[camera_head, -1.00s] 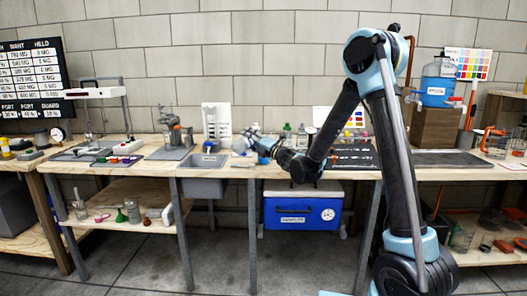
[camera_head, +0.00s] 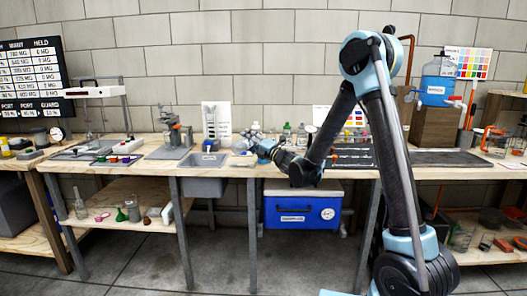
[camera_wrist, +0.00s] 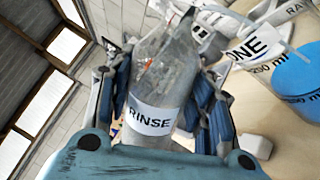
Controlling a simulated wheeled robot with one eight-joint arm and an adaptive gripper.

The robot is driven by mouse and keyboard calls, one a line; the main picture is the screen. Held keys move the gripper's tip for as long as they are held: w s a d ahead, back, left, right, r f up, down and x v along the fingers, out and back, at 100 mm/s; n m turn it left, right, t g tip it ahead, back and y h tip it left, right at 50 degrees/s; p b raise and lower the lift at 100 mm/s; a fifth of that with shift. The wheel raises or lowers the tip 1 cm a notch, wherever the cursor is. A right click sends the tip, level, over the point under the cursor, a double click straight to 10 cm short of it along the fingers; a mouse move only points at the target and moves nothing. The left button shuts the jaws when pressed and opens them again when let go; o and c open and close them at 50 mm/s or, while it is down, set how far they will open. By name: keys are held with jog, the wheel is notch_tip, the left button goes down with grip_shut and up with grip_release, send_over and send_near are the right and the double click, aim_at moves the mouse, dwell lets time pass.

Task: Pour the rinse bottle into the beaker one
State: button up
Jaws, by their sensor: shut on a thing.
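The rinse bottle (camera_wrist: 155,90) is clear with a white label reading RINSE. My gripper (camera_wrist: 165,105) is shut around its sides in the wrist view. The bottle looks partly clear inside; its liquid level is hard to tell. Beaker one (camera_wrist: 256,45), a clear vessel with a label reading ONE, stands on the wooden bench to the right of the bottle in the wrist view, apart from it. In the head view my gripper (camera_head: 263,148) is over the bench right of the sink; the bottle and beaker there are too small to tell apart.
In the head view, the sink (camera_head: 204,160) is left of my gripper. Small bottles (camera_head: 302,133) stand behind my arm. A blue cooler (camera_head: 302,208) sits below, and a large blue jug (camera_head: 437,84) is at right.

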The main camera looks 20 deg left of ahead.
jog(key=shift+w+d+r+m+p, duration=0.15)
jog(key=shift+r+m+p, duration=0.15)
jog(key=shift+r+m, duration=0.3)
jog(key=shift+w+d+r+m+p, duration=0.15)
jog(key=shift+r+m+p, duration=0.15)
jog(key=shift+r+m, duration=0.3)
dwell(1.2)
jog(key=shift+a+m+t, duration=0.1)
jog(key=shift+m+t, duration=0.2)
jog(key=shift+t, duration=0.1)
dwell(0.8)
